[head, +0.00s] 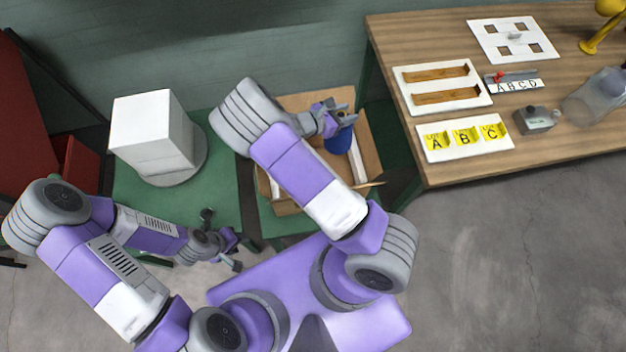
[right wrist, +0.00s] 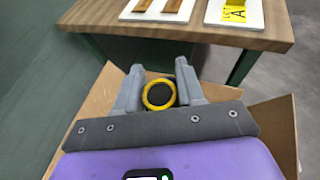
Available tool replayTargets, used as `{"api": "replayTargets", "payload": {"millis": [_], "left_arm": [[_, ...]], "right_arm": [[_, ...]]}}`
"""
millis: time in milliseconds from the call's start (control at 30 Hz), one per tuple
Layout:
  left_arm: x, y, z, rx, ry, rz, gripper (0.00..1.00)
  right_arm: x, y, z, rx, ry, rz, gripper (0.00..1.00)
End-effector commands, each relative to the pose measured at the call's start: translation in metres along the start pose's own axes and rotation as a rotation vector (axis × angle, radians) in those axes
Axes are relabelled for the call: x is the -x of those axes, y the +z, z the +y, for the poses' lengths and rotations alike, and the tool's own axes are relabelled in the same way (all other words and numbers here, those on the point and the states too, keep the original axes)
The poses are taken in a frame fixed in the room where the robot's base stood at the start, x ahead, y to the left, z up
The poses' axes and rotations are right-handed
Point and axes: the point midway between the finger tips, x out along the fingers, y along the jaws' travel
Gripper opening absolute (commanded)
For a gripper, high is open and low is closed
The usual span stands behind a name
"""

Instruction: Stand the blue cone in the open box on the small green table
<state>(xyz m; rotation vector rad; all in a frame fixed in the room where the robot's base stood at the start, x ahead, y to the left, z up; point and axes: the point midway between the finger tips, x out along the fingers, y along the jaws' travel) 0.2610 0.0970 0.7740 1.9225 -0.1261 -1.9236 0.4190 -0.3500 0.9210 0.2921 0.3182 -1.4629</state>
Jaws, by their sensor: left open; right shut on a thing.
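The blue cone (head: 338,142) is at my right gripper (head: 337,116), inside the outline of the open cardboard box (head: 372,150) in the head view. In the right wrist view my right gripper (right wrist: 157,78) is shut on the cone, whose end shows as a yellow ring (right wrist: 158,95) around a dark centre. I cannot tell whether its base touches the box floor. The box stands on the small green table (head: 280,226), and my right arm hides part of both. Box flaps (right wrist: 275,125) also show in the right wrist view. My left gripper (head: 225,250) is open and empty.
A white block (head: 150,132) stands on a grey disc on another green surface at left. A wooden table (head: 440,165) at right holds white trays, yellow lettered blocks (head: 465,135), a grey box (head: 536,120) and a clear jar (head: 600,97). Its near edge lies close to the box.

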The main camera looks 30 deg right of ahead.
Motion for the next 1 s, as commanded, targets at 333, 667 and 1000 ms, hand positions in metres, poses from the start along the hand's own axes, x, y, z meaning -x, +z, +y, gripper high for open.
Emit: {"api": "replayTargets", "payload": {"millis": [333, 667, 1000], "left_arm": [[-0.077, -0.003, -0.029, 0.000, 0.000, 0.000, 0.43], [-0.137, -0.006, -0.051, 0.000, 0.000, 0.000, 0.43], [-0.162, -0.007, -0.061, 0.000, 0.000, 0.000, 0.43]], "right_arm": [[-0.032, -0.075, 0.000, -0.001, 0.000, -0.003, 0.00], [-0.056, -0.134, 0.000, -0.001, 0.000, -0.003, 0.00], [-0.067, -0.161, 0.000, -0.001, 0.000, -0.003, 0.00]]}}
